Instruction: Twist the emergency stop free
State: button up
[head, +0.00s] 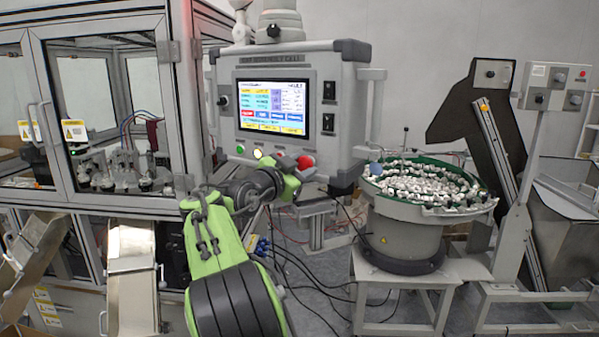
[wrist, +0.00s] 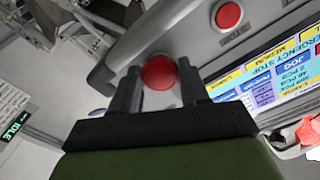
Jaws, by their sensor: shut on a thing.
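The emergency stop (head: 305,162) is a red mushroom knob at the lower right of the control panel (head: 350,90) in the head view. My gripper (head: 293,169) reaches up to it from below left. In the wrist view the red knob (wrist: 160,71) sits between the two dark fingers of my gripper (wrist: 158,78), which are shut on it. The fingers and the knob itself hide its base. The panel screen (wrist: 275,80) shows the words "EMERGENCY STOP" in the wrist view.
A flat red button (wrist: 229,15) is close to the knob. A white button (head: 257,153) and a green one (head: 240,149) are farther left. The bowl feeder (head: 415,215) stands to the right. The glazed cell (head: 100,110) stands at left.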

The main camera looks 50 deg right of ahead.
jog(key=shift+r, duration=0.1)
jog(key=o, duration=1.1)
jog(key=shift+d, duration=0.2)
jog(key=shift+c, duration=0.2)
jog(key=shift+a, duration=0.1)
jog(key=b+v, duration=0.2)
jog(key=v, duration=1.3)
jog(key=shift+a+b, duration=0.35)
jog(key=shift+b, duration=0.05)
